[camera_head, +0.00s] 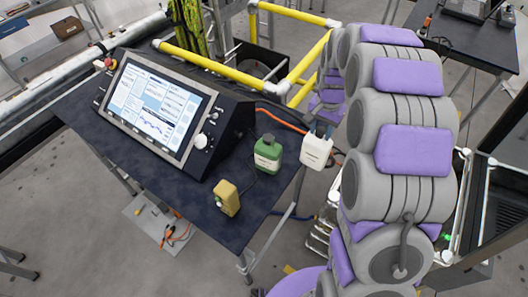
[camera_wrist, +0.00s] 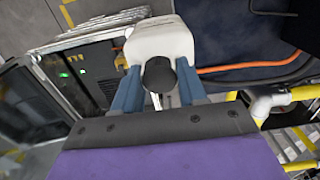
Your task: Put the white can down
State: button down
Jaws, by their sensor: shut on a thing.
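The white can (camera_head: 316,151) hangs in my gripper (camera_head: 322,130), just right of the dark table's (camera_head: 105,169) right edge. In the wrist view the white can (camera_wrist: 160,38) sits at the fingertips, with its black cap toward me. The two blue fingers of my gripper (camera_wrist: 158,80) close on it from both sides. The can appears upright in the head view. Its underside is hidden, so I cannot tell its exact height over the table edge.
A green can (camera_head: 268,154) and a yellow block-like device (camera_head: 226,198) stand on the table's right part. A large screen console (camera_head: 155,108) fills its left and middle. Yellow railings (camera_head: 220,67) stand behind. An orange cable (camera_head: 280,121) runs behind the green can.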

jog(key=w+a, duration=0.3)
jog(key=w, duration=0.5)
jog(key=w+a+f, duration=0.1)
jog(key=w+a, duration=0.2)
jog(key=w, duration=0.4)
jog(key=shift+w+a+f, duration=0.15)
jog(key=shift+w, duration=0.25)
notch_tip(320, 180, down, 3)
jog(key=shift+a+f, duration=0.15)
jog(key=shift+f, duration=0.05)
jog(key=c, duration=0.6)
grip_release()
jog(key=shift+f, duration=0.1)
